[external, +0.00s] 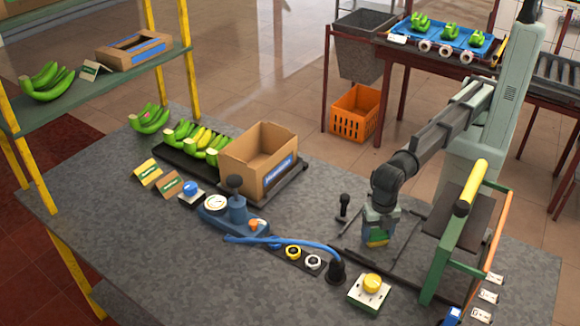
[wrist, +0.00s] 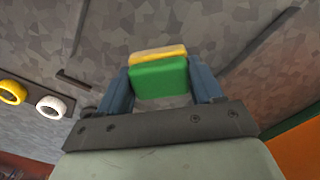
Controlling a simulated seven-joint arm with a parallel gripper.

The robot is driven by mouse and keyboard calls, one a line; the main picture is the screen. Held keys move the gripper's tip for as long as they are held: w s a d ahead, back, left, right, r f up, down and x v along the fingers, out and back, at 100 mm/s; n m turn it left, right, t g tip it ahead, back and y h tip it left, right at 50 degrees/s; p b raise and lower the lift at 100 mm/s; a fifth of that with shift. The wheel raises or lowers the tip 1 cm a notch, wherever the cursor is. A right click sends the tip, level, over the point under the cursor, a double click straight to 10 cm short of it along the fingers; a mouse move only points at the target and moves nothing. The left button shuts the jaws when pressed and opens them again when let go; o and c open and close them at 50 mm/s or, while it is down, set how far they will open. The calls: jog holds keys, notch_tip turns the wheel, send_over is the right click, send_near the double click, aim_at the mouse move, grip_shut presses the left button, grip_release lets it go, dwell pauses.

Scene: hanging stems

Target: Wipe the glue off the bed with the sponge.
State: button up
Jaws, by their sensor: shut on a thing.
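The sponge (wrist: 158,78) has a green layer and a yellow layer. My gripper (wrist: 160,70) is shut on it, with one blue-grey finger on each side in the wrist view. In the external view the sponge (external: 377,239) shows at the tips of my gripper (external: 379,230), low over the grey table between dark rails. Whether it touches the surface I cannot tell. A green-framed stand with a dark board (external: 462,212) and a yellow roller is just right of my gripper; this may be the bed, but I cannot be sure. I cannot make out any glue.
A white box with a yellow button (external: 372,284) and a black holder with a blue hose (external: 336,272) stand in front. Yellow and white rings (external: 303,257) lie left. A cardboard box (external: 258,160) and bananas (external: 197,141) are further left. The front left table is clear.

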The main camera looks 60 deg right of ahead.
aim_at(359, 234)
jog(key=shift+s, duration=1.25)
jog(key=shift+w, duration=3.95)
notch_tip(359, 234, up, 8)
jog(key=shift+s, duration=0.15)
